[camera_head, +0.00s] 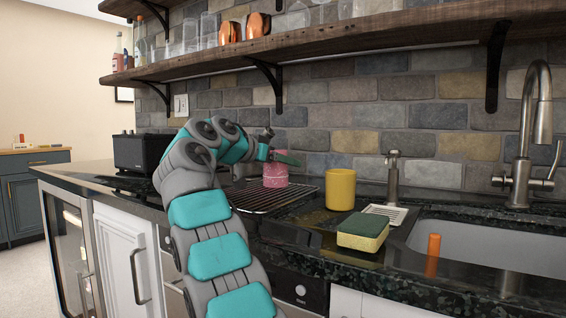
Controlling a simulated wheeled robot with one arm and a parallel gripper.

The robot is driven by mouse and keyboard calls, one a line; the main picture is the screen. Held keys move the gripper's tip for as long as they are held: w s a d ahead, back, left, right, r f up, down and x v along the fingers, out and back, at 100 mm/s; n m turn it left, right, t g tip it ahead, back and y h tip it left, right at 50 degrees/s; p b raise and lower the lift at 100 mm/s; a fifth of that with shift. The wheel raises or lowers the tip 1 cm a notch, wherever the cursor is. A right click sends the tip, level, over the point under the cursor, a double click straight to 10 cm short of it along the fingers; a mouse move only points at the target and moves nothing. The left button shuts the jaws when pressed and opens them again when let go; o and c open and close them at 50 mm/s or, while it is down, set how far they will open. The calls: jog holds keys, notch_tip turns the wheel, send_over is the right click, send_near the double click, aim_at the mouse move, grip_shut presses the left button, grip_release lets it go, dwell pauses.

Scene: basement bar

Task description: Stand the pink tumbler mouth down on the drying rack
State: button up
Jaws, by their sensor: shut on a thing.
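The pink tumbler (275,174) is at the drying rack (290,195), a dark wire grid on the counter left of the sink. My gripper (281,160) is at the tumbler's upper part, shut on it. The tumbler looks upright, but I cannot tell which end its mouth is at. I also cannot tell whether it touches the rack or is held just above it. My arm comes up from the bottom of the view and hides the rack's left part.
A yellow cup (340,189) stands right of the rack. A sponge (362,231), a soap dispenser (393,180) and the sink (480,248) with an orange object (433,246) lie further right. A black appliance (142,153) stands left. Shelves (330,42) hang above.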

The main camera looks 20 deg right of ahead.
jog(key=shift+f+b, duration=0.3)
jog(key=shift+f, duration=0.05)
jog(key=o, duration=1.6)
jog(key=shift+c, duration=0.2)
jog(key=shift+a+r, duration=0.1)
jog(key=p+v, duration=0.1)
jog(key=v, duration=0.6)
jog(key=shift+s+a+r, duration=0.15)
jog(key=shift+a+r, duration=0.05)
jog(key=s+a+r+p, duration=0.2)
jog(key=a+r+p, duration=0.2)
jog(key=r+p, duration=0.2)
jog(key=shift+a+r, duration=0.25)
jog(key=shift+r, duration=0.15)
